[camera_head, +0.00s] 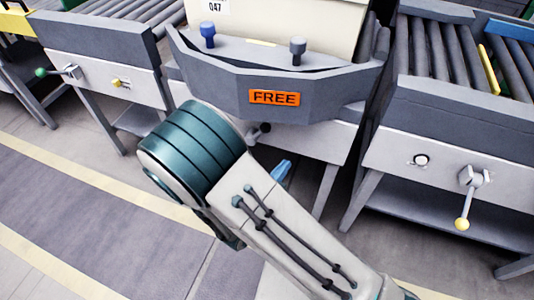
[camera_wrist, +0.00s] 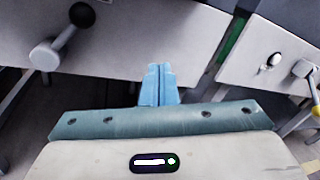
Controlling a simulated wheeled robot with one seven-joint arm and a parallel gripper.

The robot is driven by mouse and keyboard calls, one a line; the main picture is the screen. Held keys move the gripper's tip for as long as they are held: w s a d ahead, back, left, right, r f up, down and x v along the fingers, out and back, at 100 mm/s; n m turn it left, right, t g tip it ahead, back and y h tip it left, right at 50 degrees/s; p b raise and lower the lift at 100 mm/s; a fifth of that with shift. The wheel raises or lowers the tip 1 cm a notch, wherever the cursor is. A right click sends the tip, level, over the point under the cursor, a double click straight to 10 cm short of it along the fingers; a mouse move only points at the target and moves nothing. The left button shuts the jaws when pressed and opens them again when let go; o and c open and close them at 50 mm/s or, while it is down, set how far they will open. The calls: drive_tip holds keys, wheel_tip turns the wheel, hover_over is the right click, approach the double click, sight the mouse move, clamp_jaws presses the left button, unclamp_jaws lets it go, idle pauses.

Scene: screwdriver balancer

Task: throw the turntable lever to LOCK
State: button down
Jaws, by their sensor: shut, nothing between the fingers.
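The turntable (camera_head: 215,78) is a grey faceted body with an orange sign (camera_head: 274,97) reading FREE. Its lever has a black knob (camera_wrist: 82,15) and a pale grey hub and arm (camera_wrist: 45,54) at the upper left of the wrist view.
A large cream box (camera_head: 290,25) marked 047 sits on the turntable between blue and grey posts. Roller conveyors stand left (camera_head: 97,38) and right (camera_head: 445,105). The right one has a lever with a yellow knob (camera_head: 462,224); the left one has a green-knobbed lever (camera_head: 41,72).

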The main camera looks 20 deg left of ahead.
sight(259, 133)
drive_tip(key=s+a+f+n+t+y+b, duration=0.1)
drive_tip(key=s+a+f+n+y, duration=0.1)
drive_tip(key=a+f+n+y, duration=0.2)
drive_tip(key=shift+a+f+n+y, duration=0.3)
drive_tip(key=shift+a+f, duration=0.15)
drive_tip(key=shift+a, duration=0.15)
drive_tip(key=w+a+r+b, duration=0.1)
drive_tip(key=w+r+b, duration=0.2)
drive_tip(key=w, duration=0.7)
drive_tip(key=shift+w+a+r, duration=0.2)
drive_tip(key=shift+w+r, duration=0.15)
drive_tip(key=shift+r, duration=0.1)
drive_tip(key=shift+r, duration=0.1)
drive_tip(key=shift+a+r+n+p, duration=0.1)
drive_tip(key=shift+n+p, duration=0.3)
drive_tip(key=shift+p, duration=0.2)
